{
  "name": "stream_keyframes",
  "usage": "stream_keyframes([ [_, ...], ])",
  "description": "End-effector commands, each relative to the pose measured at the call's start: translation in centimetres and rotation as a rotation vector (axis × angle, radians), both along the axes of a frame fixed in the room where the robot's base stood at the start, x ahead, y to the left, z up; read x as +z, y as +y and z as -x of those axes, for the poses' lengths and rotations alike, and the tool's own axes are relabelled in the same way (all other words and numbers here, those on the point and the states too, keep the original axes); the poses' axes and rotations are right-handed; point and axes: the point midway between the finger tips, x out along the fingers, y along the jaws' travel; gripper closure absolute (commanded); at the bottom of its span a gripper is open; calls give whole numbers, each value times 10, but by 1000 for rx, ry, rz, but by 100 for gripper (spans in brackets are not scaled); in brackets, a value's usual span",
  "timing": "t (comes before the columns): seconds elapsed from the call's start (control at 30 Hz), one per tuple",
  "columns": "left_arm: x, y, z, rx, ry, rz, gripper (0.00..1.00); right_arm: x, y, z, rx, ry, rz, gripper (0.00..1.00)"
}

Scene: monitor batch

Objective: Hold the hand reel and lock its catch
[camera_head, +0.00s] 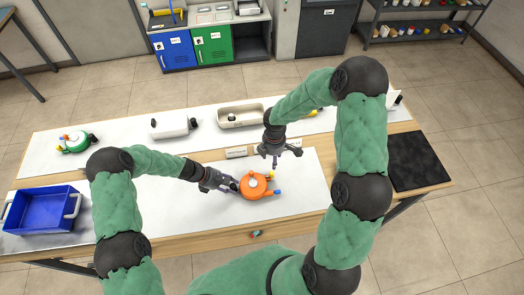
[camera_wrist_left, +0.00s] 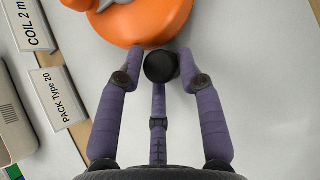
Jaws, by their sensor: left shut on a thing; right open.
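The orange hand reel (camera_head: 251,192) lies on the white mat at the front middle of the bench; it fills the top of the left wrist view (camera_wrist_left: 140,28). It has a pale hub, a small yellow part (camera_head: 271,175) and a small blue part (camera_head: 278,192) at its right; I cannot tell which is the catch. My left gripper (camera_head: 231,186) is at the reel's left side, shut on its black knob-ended handle (camera_wrist_left: 160,67). My right gripper (camera_head: 278,158) is open and empty, behind and slightly right of the reel, apart from it.
A blue bin (camera_head: 42,211) stands at the bench's left end. A green reel (camera_head: 75,142), a white container (camera_head: 172,127) and a beige tray (camera_head: 240,116) stand along the back. Small label cards (camera_head: 236,152) stand behind the reel. A black pad (camera_head: 416,160) lies at right.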

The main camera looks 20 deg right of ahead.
Motion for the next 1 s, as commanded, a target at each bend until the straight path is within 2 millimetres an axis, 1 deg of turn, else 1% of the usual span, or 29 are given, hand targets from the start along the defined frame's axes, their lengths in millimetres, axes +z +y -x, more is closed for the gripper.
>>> stream_keyframes([
  [0.43,0,0,0,0,0,0,100,0,0,0,0,0,0,47],
  [0.47,0,0,0,0,0,0,58,0,0,0,0,0,0,47],
  [0.5,0,0,0,0,0,0,47,0,0,0,0,0,0,47],
  [0.53,0,0,0,0,0,0,38,0,0,0,0,-1,0,47],
  [0.57,0,0,0,0,0,0,36,0,0,0,0,-1,0,47],
  [0.87,0,0,0,0,0,0,36,0,0,0,0,-1,0,47],
  [1.0,6,4,-3,1,-2,1,36,0,0,0,0,-1,0,47],
])
